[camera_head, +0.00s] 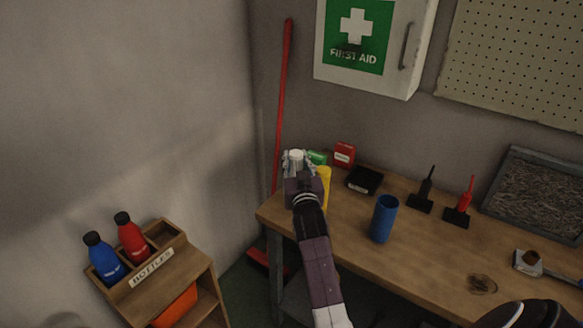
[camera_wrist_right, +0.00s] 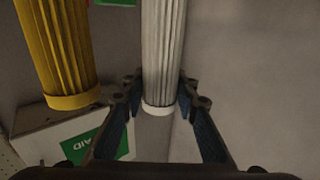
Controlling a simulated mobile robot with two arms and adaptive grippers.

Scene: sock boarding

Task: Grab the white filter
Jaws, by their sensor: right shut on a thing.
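The white filter (camera_head: 297,154) is a pleated cylinder at the far left end of the workbench in the head view. In the right wrist view, the white filter (camera_wrist_right: 163,50) runs down between the fingers and shows its pale end cap. My right gripper (camera_head: 295,162) is shut on it; the fingers (camera_wrist_right: 158,108) flank it near that end cap in the wrist view. The yellow filter (camera_head: 325,188) stands just right of my gripper, partly hidden by it. In the wrist view, the yellow filter (camera_wrist_right: 58,45) is left of the white one, apart from it. My left gripper is out of view.
A green item (camera_head: 317,157), red box (camera_head: 344,154), black box (camera_head: 364,180) and blue cylinder (camera_head: 384,219) sit on the workbench (camera_head: 350,240). A first aid cabinet (camera_head: 399,75) hangs above. A bottle rack (camera_head: 190,262) stands at left. The bench's front middle is clear.

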